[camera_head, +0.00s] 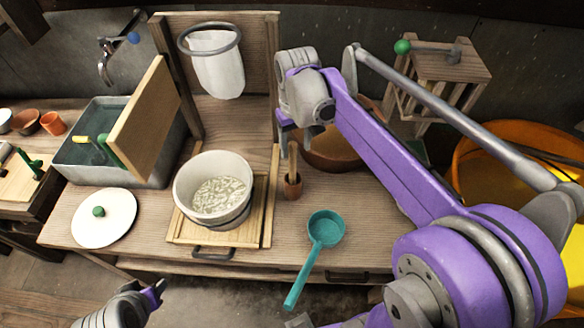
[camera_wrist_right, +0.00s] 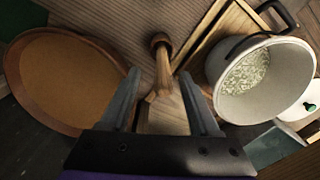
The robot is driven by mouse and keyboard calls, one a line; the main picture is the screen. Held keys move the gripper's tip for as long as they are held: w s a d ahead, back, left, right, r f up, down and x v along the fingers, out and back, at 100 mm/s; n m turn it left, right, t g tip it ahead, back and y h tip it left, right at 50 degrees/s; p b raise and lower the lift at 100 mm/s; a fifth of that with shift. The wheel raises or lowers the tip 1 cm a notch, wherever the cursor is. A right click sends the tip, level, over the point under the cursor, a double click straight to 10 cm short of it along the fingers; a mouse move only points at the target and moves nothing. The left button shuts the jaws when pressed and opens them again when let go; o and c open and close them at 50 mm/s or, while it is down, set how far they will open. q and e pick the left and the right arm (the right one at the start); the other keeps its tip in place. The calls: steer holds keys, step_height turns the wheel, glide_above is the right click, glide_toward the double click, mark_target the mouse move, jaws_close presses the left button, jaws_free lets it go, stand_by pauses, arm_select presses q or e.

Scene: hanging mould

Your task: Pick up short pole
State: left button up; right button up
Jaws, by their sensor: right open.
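A short wooden pole (camera_head: 293,160) stands upright in a small brown cup (camera_head: 292,188) on the table, right of the white pot. My right gripper (camera_head: 299,143) is over the pole, pointing down, and hides part of it. In the right wrist view the pole (camera_wrist_right: 162,68) runs between the two open fingers of the right gripper (camera_wrist_right: 159,74), and the cup (camera_wrist_right: 160,41) shows at its far end. I cannot tell whether a finger touches it. My left gripper (camera_head: 152,292) is low at the bottom left, away from the pole; its opening is unclear.
A white pot (camera_head: 190,195) with pale bits stands on a wooden board left of the cup. A teal ladle (camera_head: 325,230) lies in front at the right. A brown bowl (camera_head: 335,150) is just behind the right arm; it fills the left of the wrist view.

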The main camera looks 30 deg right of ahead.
mark_target(293, 160)
steer(key=shift+w+f, duration=0.15)
steer(key=shift+f, duration=0.55)
steer(key=f, duration=0.5)
steer(key=shift+w+a, duration=0.2)
steer(key=shift+r, duration=0.1)
jaws_close()
